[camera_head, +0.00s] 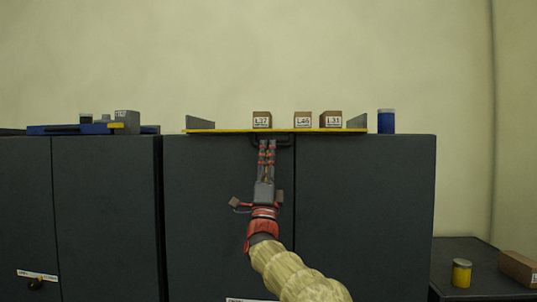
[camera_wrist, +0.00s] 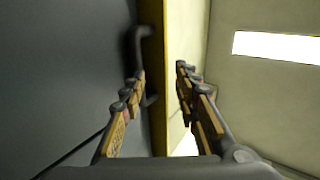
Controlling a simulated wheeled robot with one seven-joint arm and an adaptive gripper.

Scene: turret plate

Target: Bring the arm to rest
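My arm reaches up in front of the dark cabinet in the head view. My gripper (camera_head: 267,144) points upward, its two fingertips just below the front edge of the yellow-edged plate (camera_head: 220,131). The fingers are apart, with nothing seen held between them. In the wrist view my gripper (camera_wrist: 160,72) is also open. A dark handle (camera_wrist: 141,36) on the yellow plate edge (camera_wrist: 154,50) lies just beyond the left fingertip and is partly hidden by that finger. In the head view the handle (camera_head: 286,143) shows around the fingertips. I cannot tell whether they touch it.
Several brown boxes, including one box (camera_head: 262,120), and grey end pieces stand on the plate. A blue can (camera_head: 386,121) stands right of it on the cabinet (camera_head: 365,200). A blue tray (camera_head: 65,129) lies left. A low table (camera_head: 465,252) at right bears a yellow can (camera_head: 461,273).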

